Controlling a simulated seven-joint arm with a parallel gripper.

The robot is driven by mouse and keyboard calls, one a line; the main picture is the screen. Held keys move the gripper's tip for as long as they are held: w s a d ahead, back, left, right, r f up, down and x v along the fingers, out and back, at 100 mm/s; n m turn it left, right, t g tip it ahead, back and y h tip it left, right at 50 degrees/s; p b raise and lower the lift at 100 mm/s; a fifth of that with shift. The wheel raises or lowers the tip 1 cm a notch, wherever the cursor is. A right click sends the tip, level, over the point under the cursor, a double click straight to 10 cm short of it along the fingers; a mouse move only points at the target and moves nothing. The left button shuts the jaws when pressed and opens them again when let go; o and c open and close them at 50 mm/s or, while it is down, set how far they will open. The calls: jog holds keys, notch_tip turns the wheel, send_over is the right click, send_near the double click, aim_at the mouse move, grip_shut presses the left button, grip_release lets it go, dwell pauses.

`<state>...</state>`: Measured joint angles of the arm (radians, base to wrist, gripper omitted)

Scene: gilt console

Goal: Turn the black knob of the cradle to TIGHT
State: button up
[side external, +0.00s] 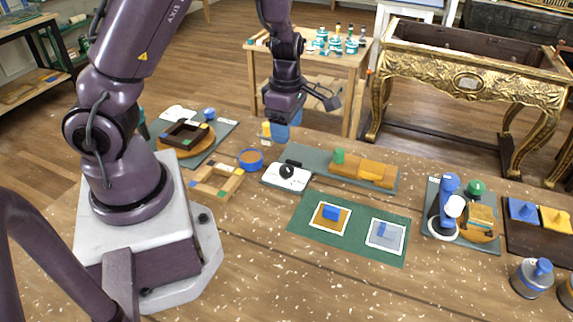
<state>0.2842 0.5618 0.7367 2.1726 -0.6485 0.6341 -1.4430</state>
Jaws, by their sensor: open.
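The black knob (287,171) sits on a white plate (299,182) near the middle of the table. Its pointer direction and any TIGHT mark are too small to read. Beside the plate is a grey board (318,159) bearing an orange-brown wooden piece (362,171) and a green peg (338,156). My gripper (276,132) is open, above and behind the knob and apart from it. Blue and yellow parts show at its lower end; I cannot tell whether they are fingertips or things behind.
A wooden frame (231,184) and a blue-rimmed round dish (251,159) lie left of the plate. A green mat (295,225) with two white-edged squares lies in front. A board with a blue-and-white device (447,208) stands right. The front table is mostly clear.

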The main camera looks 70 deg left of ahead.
aim_at(287, 168)
notch_tip(287, 168, down, 12)
jog(key=shift+r, duration=0.25)
jog(key=c, duration=0.9)
